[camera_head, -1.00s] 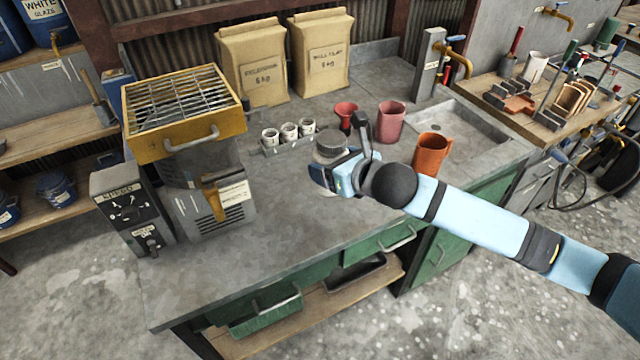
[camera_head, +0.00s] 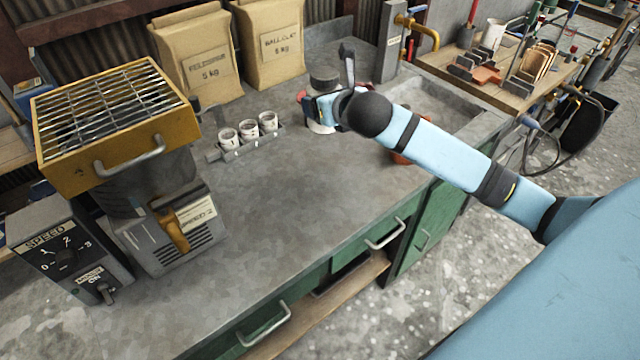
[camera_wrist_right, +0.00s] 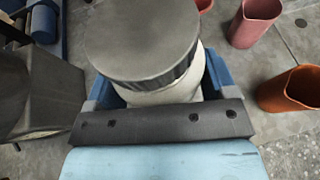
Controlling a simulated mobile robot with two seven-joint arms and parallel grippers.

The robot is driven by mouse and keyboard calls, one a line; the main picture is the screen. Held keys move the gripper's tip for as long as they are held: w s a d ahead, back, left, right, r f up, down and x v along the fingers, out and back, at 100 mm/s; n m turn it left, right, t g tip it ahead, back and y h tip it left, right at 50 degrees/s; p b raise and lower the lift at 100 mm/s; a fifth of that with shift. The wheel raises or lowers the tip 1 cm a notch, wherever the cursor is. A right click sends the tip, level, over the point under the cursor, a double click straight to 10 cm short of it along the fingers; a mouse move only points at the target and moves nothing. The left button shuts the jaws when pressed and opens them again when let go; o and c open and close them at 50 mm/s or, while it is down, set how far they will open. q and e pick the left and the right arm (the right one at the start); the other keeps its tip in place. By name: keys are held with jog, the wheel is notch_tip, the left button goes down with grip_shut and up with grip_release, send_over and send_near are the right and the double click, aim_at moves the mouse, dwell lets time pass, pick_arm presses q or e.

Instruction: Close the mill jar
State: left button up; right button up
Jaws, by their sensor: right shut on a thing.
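The mill jar (camera_head: 318,127) is off-white and capped by a round dark grey lid (camera_head: 324,77). In the right wrist view the lid (camera_wrist_right: 140,42) sits over the mouth of the pale jar (camera_wrist_right: 155,97); whether it is fastened I cannot tell. My right gripper (camera_head: 322,107) is shut around the jar just below the lid, with its blue fingers on either side. The jar looks upright at the back of the grey counter; whether its base touches the counter I cannot tell. My left gripper is out of view.
The mill (camera_head: 165,220) with its yellow grid guard (camera_head: 110,110) stands at left. Several white cups (camera_head: 248,132) stand in a rack. An orange jug (camera_head: 400,158) is partly behind my arm; a pink jug (camera_wrist_right: 255,22) stands near. The counter's front middle is clear.

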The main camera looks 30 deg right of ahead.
notch_tip(320, 180, down, 16)
jog(key=b, duration=0.1)
jog(key=shift+r, duration=0.2)
jog(key=shift+w+f, duration=0.1)
notch_tip(320, 180, down, 4)
jog(key=shift+r+b, duration=0.1)
jog(key=shift+b, duration=0.4)
jog(key=shift+f, duration=0.3)
jog(key=o, duration=1.7)
jog(key=shift+c, duration=0.2)
